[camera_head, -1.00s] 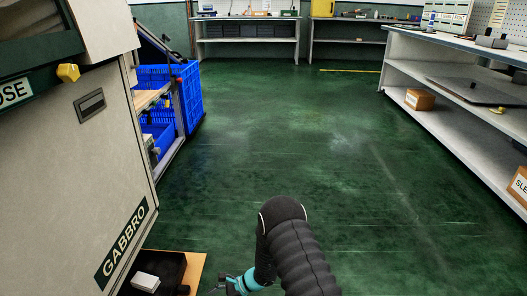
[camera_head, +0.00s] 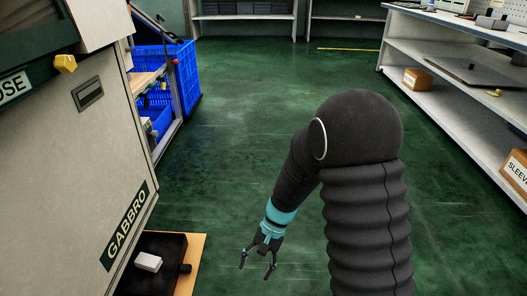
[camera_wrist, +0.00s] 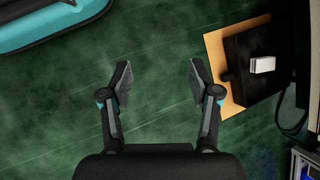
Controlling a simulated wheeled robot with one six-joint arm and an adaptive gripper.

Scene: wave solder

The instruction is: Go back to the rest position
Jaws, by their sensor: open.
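My gripper (camera_head: 257,259) hangs at the end of my black-sleeved arm, low in the middle of the head view, above the green floor. Its two fingers are spread apart with nothing between them. In the wrist view my gripper (camera_wrist: 158,82) also shows open and empty, with bare floor beyond the fingers. My arm is bent, its elbow raised to the right of the gripper.
A grey machine cabinet marked GABBRO (camera_head: 85,140) stands close on the left. At its foot, a black tray (camera_head: 172,272) with a white block (camera_head: 148,262) lies on a tan board (camera_head: 196,255). Blue crates (camera_head: 185,80) stand beyond. Shelving (camera_head: 450,95) lines the right. The middle floor is clear.

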